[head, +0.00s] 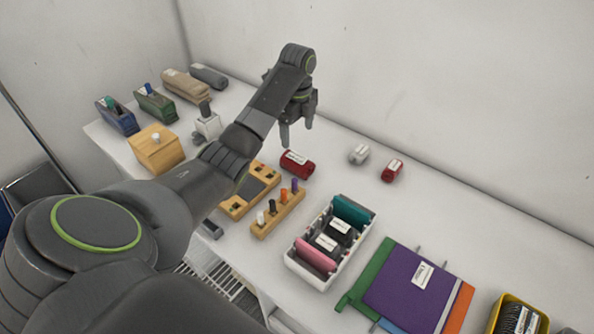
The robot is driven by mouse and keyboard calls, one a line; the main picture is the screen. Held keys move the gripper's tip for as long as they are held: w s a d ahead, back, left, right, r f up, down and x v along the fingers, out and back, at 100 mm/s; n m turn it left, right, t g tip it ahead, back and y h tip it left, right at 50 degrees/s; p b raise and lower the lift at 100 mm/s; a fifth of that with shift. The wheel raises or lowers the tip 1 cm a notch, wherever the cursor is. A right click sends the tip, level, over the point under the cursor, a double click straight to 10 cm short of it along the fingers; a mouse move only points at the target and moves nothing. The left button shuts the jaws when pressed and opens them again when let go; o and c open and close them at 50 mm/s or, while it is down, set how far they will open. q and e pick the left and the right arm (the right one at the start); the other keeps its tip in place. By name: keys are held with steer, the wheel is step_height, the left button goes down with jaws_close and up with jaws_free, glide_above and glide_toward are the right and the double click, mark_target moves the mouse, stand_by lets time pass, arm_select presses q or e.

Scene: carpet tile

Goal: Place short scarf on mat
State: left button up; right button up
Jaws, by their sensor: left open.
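My left gripper (296,133) is open and empty, pointing down above and just behind a dark red labelled roll (299,166), apart from it. The roll lies on the white table and may be a rolled scarf; its label is too small to read. A smaller red labelled roll (392,171) lies farther right. A flat purple labelled piece (408,292) lies with green and orange ones at the right; I cannot tell whether one is the mat. My right gripper is out of view.
A wooden peg block (277,214) and a wooden tray (243,197) stand in front of the gripper. A wooden box (158,150) and several holders stand left. A yellow bin (502,309) is front right. The table's back right is mostly clear.

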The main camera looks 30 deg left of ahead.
arm_select(q)
steer(key=b, duration=0.5)
glide_above(297, 157)
steer(key=f, duration=0.5)
steer(key=shift+s+d+f, duration=0.15)
steer(key=shift+d+f, duration=0.05)
steer(key=shift+f, duration=0.05)
step_height(297, 157, down, 7)
steer(key=shift+a+r+p, duration=0.15)
steer(key=shift+p, duration=1.1)
steer(key=shift+f, duration=0.4)
steer(key=shift+c, duration=0.3)
steer(key=shift+r, duration=0.1)
steer(key=c, duration=1.1)
